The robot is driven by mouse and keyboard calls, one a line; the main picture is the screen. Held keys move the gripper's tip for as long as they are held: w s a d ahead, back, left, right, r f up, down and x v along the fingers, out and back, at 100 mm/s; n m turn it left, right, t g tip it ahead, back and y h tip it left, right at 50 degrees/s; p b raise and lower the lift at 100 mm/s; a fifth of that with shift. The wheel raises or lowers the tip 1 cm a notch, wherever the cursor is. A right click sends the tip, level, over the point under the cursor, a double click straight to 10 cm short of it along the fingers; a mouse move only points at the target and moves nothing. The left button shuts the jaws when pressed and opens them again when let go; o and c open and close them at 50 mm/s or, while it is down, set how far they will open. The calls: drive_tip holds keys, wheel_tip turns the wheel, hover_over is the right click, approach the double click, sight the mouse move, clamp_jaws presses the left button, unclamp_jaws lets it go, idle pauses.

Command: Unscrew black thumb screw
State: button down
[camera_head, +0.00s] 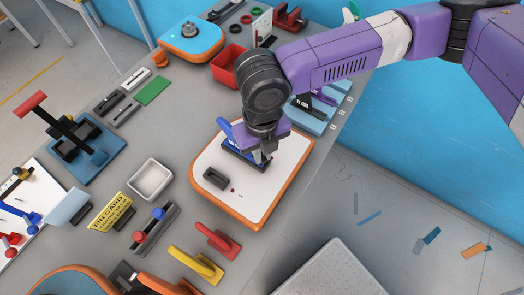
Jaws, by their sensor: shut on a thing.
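My gripper (264,157) points down over the white board with an orange rim (262,207), near the board's centre. It is shut at the right end of a fixture with a blue upright part (224,128) and a black base (238,163). The thing in its jaws is small and mostly hidden by the fingers; I take it to be the black thumb screw, but its shape and thread cannot be made out. A black slotted block (215,178) lies on the board to the left, with a small red dot beside it.
A white tray (150,179) stands left of the board. Yellow (196,264) and red (217,240) handled tools lie in front. A red bin (227,65) and a blue board (190,42) are behind. The table edge runs close on the right; the floor lies beyond.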

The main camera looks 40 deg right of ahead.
drive_tip(key=shift+s+f, duration=0.1)
drive_tip(key=shift+n, duration=1.9)
drive_tip(key=n, duration=0.2)
drive_tip(key=shift+d+n, duration=0.1)
drive_tip(key=shift+n, duration=0.2)
drive_tip(key=c, duration=1.4)
unclamp_jaws()
drive_tip(key=shift+o, duration=0.2)
drive_tip(key=shift+r+b, duration=0.5)
drive_tip(key=shift+r, duration=3.45)
